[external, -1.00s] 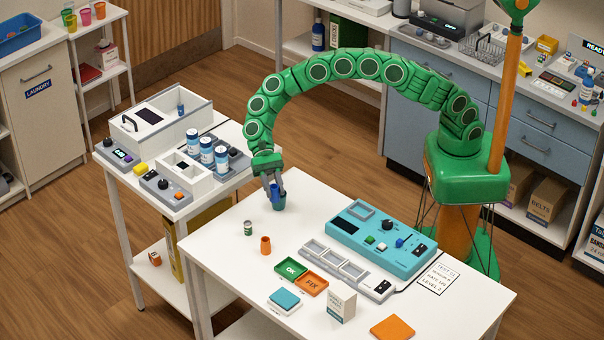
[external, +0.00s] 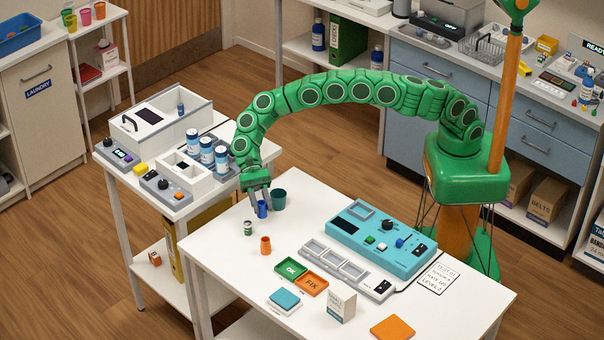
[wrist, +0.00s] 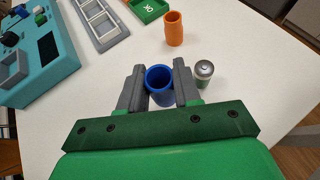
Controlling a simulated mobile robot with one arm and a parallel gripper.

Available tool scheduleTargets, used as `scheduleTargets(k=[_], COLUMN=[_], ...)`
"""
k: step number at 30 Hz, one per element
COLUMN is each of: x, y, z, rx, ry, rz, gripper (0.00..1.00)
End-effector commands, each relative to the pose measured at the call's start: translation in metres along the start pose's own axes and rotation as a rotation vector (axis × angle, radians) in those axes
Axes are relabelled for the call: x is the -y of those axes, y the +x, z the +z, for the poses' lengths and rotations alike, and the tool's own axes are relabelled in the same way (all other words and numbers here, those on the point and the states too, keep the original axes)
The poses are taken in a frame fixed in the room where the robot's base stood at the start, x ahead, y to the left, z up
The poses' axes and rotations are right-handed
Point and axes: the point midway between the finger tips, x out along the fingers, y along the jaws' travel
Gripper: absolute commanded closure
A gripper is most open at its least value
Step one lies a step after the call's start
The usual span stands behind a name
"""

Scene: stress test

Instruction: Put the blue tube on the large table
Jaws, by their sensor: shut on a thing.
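The blue tube (external: 262,210) is upright between the fingers of my gripper (external: 258,198), over the far left part of the large table (external: 225,265). In the wrist view the tube's open top (wrist: 158,74) shows between the two grey fingers of my gripper (wrist: 159,88), which are shut on it. The tube's lower end is at or close to the tabletop; I cannot tell whether it touches.
A small metal can (external: 248,228) stands close in front of the tube, and an orange tube (external: 266,245) beyond that. A teal device (external: 385,245), a grey slotted tray (external: 340,268) and OK (external: 291,268) and FIX (external: 312,284) trays lie to the right. The left front tabletop is clear.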

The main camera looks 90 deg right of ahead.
Motion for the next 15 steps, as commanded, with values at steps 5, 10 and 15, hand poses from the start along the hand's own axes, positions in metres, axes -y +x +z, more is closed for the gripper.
scheduleTargets(k=[5, 10, 15], x=[0.004, 0.004, 0.004], y=[0.009, 0.017, 0.018], z=[-0.012, -0.029, -0.032], rx=[-0.002, -0.002, -0.002], ry=[0.002, 0.002, 0.000], rz=[0.004, 0.002, 0.001], gripper=[1.00, 1.00, 1.00])
